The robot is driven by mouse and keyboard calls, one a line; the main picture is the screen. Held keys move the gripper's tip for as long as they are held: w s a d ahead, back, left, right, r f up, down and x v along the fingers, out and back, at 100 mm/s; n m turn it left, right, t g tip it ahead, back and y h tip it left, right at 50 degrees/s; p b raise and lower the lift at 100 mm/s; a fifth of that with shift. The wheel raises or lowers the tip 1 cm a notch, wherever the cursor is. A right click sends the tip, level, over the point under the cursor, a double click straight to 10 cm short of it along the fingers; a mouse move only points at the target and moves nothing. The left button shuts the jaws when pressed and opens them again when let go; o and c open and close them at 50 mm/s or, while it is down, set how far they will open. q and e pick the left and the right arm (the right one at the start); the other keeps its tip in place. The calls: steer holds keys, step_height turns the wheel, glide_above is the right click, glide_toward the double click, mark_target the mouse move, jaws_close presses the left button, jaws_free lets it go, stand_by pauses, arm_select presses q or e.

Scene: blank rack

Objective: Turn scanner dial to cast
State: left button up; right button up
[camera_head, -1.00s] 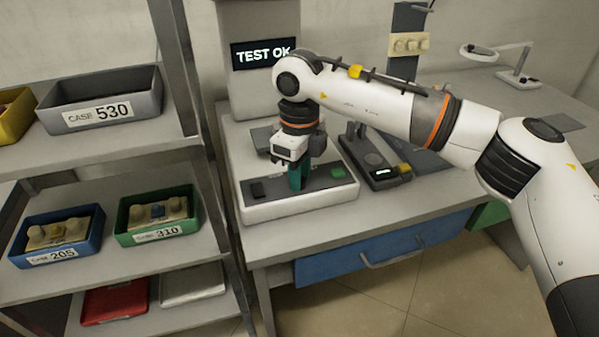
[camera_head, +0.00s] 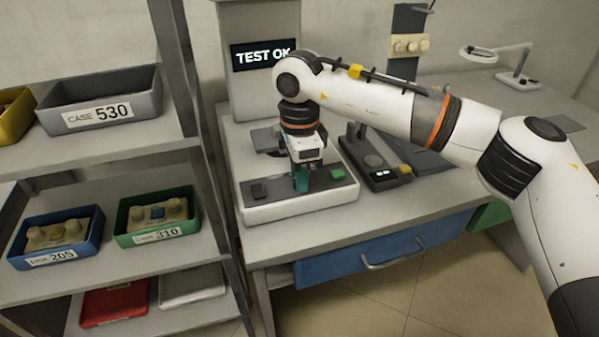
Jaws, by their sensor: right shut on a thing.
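The scanner (camera_head: 285,209) is a white machine on the bench, with a dark front panel and a screen (camera_head: 264,54) above it reading "TEST OK". My right gripper (camera_head: 302,187) points down at the middle of the front panel. It is shut on what appears to be the scanner dial, which the fingers hide. The dial's marks and its setting cannot be read. My left gripper is not in view.
A small device (camera_head: 384,174) with a lit display and yellow knob stands right of the scanner. The shelf at left holds a grey case 530 bin (camera_head: 100,97), a blue bin (camera_head: 57,238) and a green bin (camera_head: 156,224). A magnifier lamp (camera_head: 515,75) stands at the back right.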

steer(key=shift+n, duration=0.3)
steer(key=o, duration=1)
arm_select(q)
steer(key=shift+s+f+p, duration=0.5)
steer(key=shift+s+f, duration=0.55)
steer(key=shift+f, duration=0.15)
arm_select(e)
step_height(320, 180, up, 12)
